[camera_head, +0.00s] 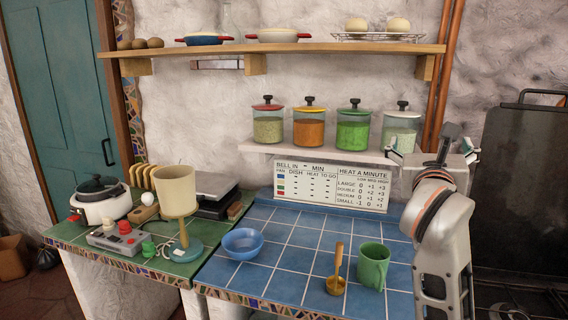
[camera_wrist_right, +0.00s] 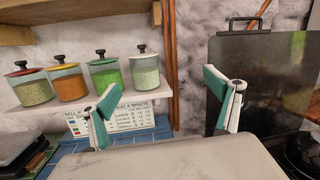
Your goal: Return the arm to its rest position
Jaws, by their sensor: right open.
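My right arm (camera_head: 441,235) rises at the right of the head view, in front of the right end of the blue-tiled counter (camera_head: 228,273). Its gripper (camera_head: 430,147) is at the top, at about the height of the jar shelf in the picture. In the right wrist view the two green-and-white fingers of the gripper (camera_wrist_right: 162,98) stand wide apart with nothing between them. My left arm and gripper are not in view.
A green mug (camera_head: 373,267), a wooden-handled ladle (camera_head: 337,272) and a blue bowl (camera_head: 243,244) stand on the blue tiles, left of my arm. Several lidded jars (camera_head: 353,130) line the small shelf (camera_head: 318,154). A dark panel (camera_head: 521,185) stands at the right.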

